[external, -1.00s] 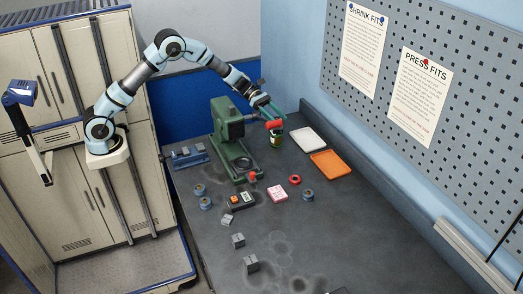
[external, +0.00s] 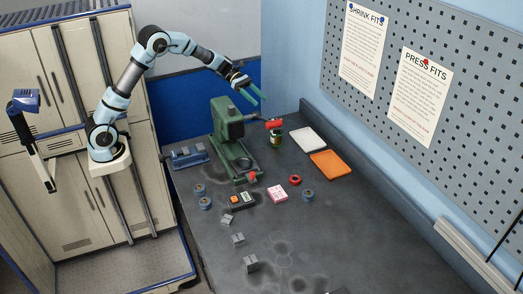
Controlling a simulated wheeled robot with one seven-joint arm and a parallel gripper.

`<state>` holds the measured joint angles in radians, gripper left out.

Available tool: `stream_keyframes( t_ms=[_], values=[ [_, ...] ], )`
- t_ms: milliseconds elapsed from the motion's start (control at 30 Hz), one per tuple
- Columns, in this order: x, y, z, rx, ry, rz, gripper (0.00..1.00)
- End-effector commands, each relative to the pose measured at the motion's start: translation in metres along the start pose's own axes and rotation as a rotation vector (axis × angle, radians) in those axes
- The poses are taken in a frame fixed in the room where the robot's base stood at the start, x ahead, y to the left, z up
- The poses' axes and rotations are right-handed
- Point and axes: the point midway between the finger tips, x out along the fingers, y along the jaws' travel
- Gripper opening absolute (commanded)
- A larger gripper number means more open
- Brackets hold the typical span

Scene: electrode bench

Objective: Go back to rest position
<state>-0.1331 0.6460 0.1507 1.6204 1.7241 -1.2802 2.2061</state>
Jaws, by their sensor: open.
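My gripper (external: 253,94) is open and empty in the external view. It hangs in the air above the back of the bench, up and right of the green press (external: 229,130). Its two teal fingers are spread apart and touch nothing. My arm is raised and bent, reaching right from the white mount in front of the cabinets. A dark green jar (external: 276,141) stands on the bench below the gripper, with a red object (external: 273,124) at its top. I cannot tell whether the red object belongs to the jar or to the press.
The dark bench (external: 330,220) holds a white tray (external: 308,139), an orange tray (external: 331,164), a pink block (external: 277,193), a red ring (external: 295,180), blue ring-shaped parts (external: 205,203) and several grey blocks (external: 251,264). A pegboard wall (external: 470,120) rises at right. The air around the gripper is clear.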

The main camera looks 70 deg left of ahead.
Motion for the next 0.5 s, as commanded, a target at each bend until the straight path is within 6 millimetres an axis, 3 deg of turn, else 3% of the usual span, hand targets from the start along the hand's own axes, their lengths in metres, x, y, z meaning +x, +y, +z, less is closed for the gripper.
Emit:
stream_keyframes(
  t_ms=[133,233,367,500],
  values=[
    [0.001,0.004,0.004,-0.051,-0.003,0.041,0.54],
    [0.002,0.015,0.013,-0.21,-0.016,0.159,0.54],
    [-0.008,0.035,0.018,-0.598,-0.071,0.415,0.54],
    [-0.034,0.037,-0.001,-1.107,-0.175,0.709,0.54]
  ],
)
